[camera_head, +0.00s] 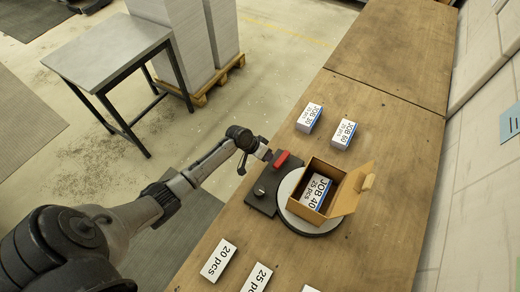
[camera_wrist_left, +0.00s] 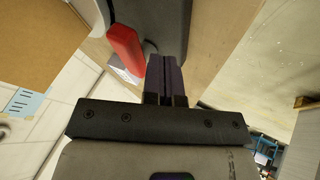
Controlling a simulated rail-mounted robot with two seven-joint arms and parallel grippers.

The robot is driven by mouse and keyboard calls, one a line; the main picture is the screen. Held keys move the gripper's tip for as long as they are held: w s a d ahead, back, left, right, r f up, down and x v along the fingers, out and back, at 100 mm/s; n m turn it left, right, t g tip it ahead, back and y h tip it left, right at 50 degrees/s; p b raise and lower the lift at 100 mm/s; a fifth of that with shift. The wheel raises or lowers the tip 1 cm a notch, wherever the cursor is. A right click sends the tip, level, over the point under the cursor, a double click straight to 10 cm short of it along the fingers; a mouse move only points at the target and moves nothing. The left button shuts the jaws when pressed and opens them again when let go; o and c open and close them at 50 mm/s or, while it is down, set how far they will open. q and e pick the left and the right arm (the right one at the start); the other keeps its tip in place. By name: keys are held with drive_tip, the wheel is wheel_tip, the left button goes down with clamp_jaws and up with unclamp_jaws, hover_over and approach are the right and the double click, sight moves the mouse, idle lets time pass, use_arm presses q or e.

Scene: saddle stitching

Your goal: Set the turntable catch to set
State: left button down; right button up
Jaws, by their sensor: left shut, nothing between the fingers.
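The turntable (camera_head: 287,212) is a round grey disc on the wooden table. An open cardboard box (camera_head: 335,208) with a "JOB 40" stack inside stands on it. A dark plate (camera_head: 261,205) joins its left side and carries a small round knob and a red catch lever (camera_head: 282,159) at the far end. The lever also shows in the left wrist view (camera_wrist_left: 125,48). My left gripper (camera_head: 266,154) is shut and empty, just left of the lever. In the wrist view its fingers (camera_wrist_left: 167,68) are beside the lever, with a narrow gap seeming to part them. My right gripper is out of view.
"JOB 30" (camera_head: 309,117) and "JOB 60" (camera_head: 344,134) blocks stand beyond the turntable. Cards marked "20 pcs" (camera_head: 219,260) and "25 pcs" (camera_head: 256,279) lie at the near side. The far tabletop (camera_head: 390,60) is clear. A wall runs along the right.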

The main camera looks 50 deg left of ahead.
sight(282, 160)
use_arm(q)
drive_tip(key=shift+w+d, duration=0.1)
drive_tip(key=shift+d, duration=0.6)
drive_tip(key=shift+d+r+p, duration=0.2)
drive_tip(key=shift+d+p, duration=0.5)
drive_tip(key=shift+p, duration=0.15)
drive_tip(key=shift+f, duration=0.15)
